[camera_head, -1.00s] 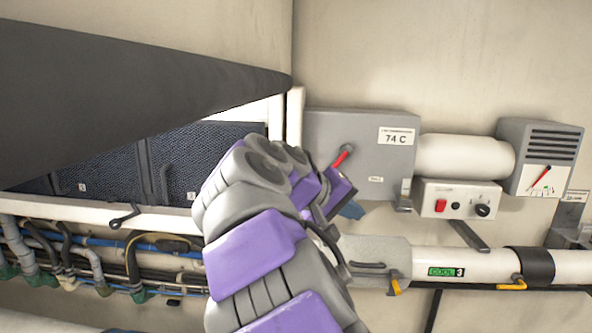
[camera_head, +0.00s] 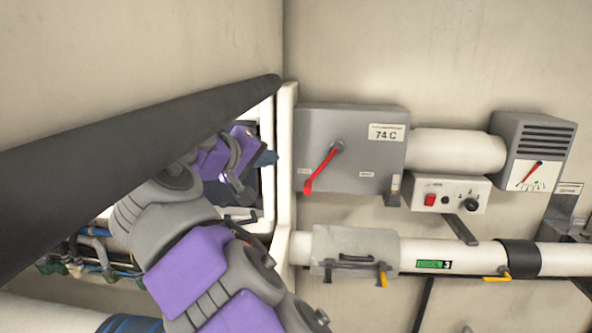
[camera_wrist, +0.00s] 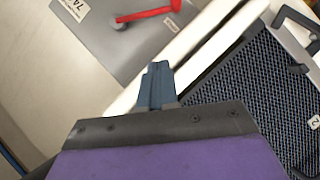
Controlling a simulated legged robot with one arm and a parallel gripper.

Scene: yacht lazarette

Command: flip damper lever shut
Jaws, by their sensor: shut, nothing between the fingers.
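The red lever (camera_head: 322,170) is on the front of a grey box (camera_head: 350,125) labelled 74 C. It slopes from its pivot down to the left, between two small labels I cannot read. The lever also shows at the top of the wrist view (camera_wrist: 148,14), on the grey box face (camera_wrist: 105,40). My gripper (camera_head: 265,159) is left of the box, in front of the white frame, apart from the lever. Its blue-grey fingertips (camera_wrist: 158,85) are together and empty in the wrist view.
A dark padded bar (camera_head: 140,130) slants across the left, above my arm. A white upright (camera_head: 286,160) stands between my gripper and the box. A mesh panel (camera_wrist: 265,100) shows beside the fingers. Right are a control box (camera_head: 450,192), a gauge (camera_head: 535,150) and a pipe (camera_head: 470,256).

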